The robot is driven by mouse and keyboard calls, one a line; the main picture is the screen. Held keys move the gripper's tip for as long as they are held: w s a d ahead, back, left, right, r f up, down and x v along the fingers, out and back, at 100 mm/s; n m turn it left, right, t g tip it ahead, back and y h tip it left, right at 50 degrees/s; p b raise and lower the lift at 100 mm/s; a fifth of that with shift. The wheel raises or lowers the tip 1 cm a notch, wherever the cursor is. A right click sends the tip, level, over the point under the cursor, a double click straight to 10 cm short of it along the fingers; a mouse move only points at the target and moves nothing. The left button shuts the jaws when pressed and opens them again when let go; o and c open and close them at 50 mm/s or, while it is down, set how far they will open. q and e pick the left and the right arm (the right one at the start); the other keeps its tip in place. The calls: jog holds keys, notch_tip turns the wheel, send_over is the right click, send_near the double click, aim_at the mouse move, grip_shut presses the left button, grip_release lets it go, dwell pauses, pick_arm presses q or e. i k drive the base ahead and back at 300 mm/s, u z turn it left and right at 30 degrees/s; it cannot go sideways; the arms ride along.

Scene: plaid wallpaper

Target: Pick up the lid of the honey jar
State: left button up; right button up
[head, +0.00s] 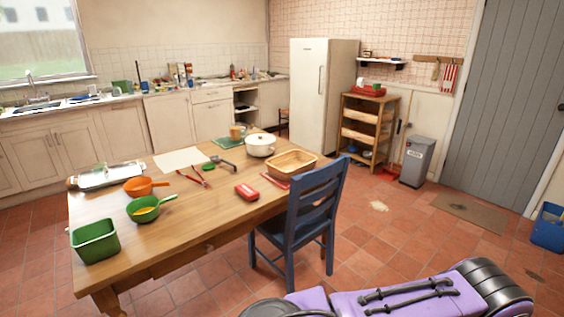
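A small glass jar with amber contents (237,132) stands near the far end of the wooden table (215,205), left of a white lidded pot (261,145). It may be the honey jar, but it is too small to read a label or to tell whether a lid is on it. I cannot make out a separate honey jar lid. Neither of my grippers shows in the head view.
The table also holds a green tub (95,241), green (145,210) and orange (141,187) pans, a red box (247,192) and a wooden-coloured basket (291,163). A blue chair (303,222) stands at its right side. Tiled floor (400,225) is open beyond the chair.

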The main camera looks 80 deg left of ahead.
aim_at(207, 167)
jog(key=u, duration=2.55)
